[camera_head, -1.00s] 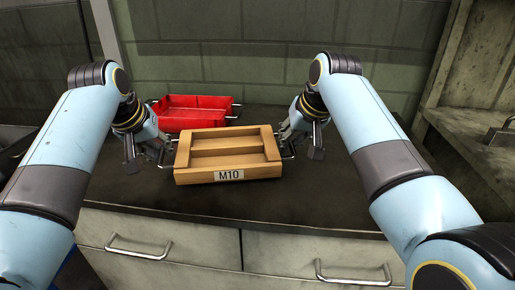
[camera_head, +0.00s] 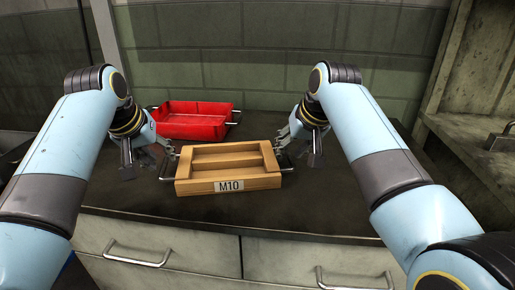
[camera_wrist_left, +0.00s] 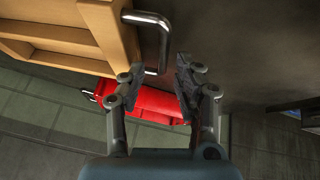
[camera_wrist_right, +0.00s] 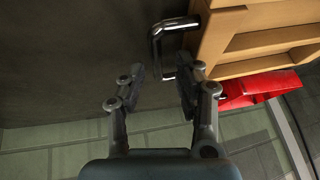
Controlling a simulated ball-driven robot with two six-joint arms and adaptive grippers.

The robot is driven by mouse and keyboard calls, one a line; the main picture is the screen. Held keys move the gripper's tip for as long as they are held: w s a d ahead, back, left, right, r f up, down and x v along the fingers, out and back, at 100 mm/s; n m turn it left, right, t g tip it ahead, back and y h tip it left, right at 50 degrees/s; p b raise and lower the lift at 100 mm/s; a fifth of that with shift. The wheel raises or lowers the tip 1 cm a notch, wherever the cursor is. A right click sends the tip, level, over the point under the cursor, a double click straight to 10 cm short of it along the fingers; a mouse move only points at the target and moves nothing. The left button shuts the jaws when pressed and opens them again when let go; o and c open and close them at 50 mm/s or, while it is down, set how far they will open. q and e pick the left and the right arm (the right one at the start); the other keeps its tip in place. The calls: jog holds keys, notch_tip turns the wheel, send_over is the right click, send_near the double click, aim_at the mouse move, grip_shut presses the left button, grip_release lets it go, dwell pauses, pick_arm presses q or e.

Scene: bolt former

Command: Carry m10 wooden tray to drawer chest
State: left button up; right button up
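The M10 wooden tray (camera_head: 229,186) sits level on the dark countertop, its M10 label facing me. It has a metal handle at each end. My left gripper (camera_head: 148,158) is open by the tray's left handle (camera_wrist_left: 158,42); in the left wrist view the handle's lower bend lies near the parted fingertips. My right gripper (camera_head: 299,150) is open by the right handle (camera_wrist_right: 158,45); in the right wrist view that handle's end lies near the parted fingertips. Neither gripper grips a handle. The countertop (camera_head: 300,215) belongs to a cabinet with drawers below.
A red tray (camera_head: 195,121) with metal handles stands behind and left of the wooden tray. Drawer handles (camera_head: 138,254) stick out at the counter's front. A green block wall (camera_head: 240,60) closes the back, and a shelf (camera_head: 475,140) stands at the right.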

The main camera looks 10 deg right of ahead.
jog(key=shift+s+r, duration=0.15)
jog(key=shift+r, duration=0.05)
pick_arm(q)
jog(key=v, duration=1.1)
pick_arm(e)
jog(key=v, duration=1.1)
jog(key=shift+s+r, duration=0.2)
jog(key=shift+d, duration=0.1)
